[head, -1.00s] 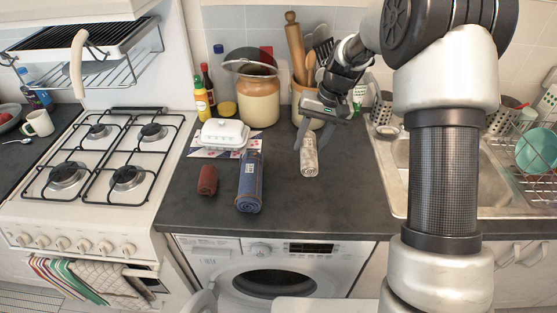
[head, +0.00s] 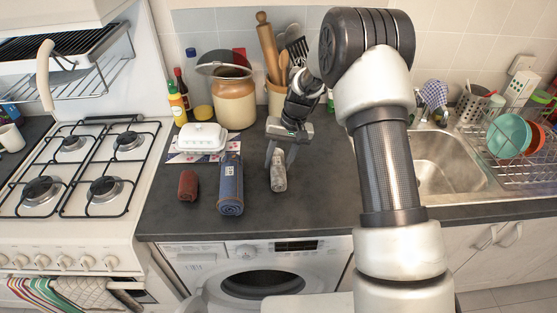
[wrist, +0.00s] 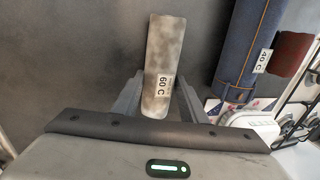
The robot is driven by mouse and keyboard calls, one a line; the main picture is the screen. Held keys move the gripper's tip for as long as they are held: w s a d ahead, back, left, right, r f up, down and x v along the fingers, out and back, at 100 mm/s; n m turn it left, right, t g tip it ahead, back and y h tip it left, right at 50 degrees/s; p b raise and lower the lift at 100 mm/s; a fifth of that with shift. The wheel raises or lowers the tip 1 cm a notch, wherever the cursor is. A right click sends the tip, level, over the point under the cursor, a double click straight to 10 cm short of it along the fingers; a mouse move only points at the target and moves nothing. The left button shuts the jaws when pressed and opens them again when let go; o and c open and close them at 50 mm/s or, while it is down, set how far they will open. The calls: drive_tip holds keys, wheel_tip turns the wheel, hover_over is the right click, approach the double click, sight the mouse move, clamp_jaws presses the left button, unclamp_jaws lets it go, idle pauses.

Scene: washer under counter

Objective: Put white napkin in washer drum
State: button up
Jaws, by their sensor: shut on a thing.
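The white napkin (head: 278,178) is a rolled, mottled grey-white cloth on the dark counter, right of the blue roll. In the wrist view the napkin (wrist: 164,55) has a "60 C" label and lies lengthwise between the fingers. My gripper (head: 279,160) points down and is shut on its near part in the wrist view (wrist: 158,104). I cannot tell whether the napkin touches the counter. The washer (head: 310,262) is under the counter, with its dark round drum opening (head: 263,284) facing front, partly cut off by the lower edge.
A blue denim roll (head: 230,188) and a red-brown roll (head: 188,186) lie to the left. A white butter dish (head: 202,137), a crock (head: 234,103) and a utensil pot (head: 276,100) stand behind. The stove is left, the sink (head: 440,160) right. The front counter is clear.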

drive_tip(key=shift+f, duration=0.2)
drive_tip(key=o, duration=1.2)
drive_tip(key=shift+r, duration=0.1)
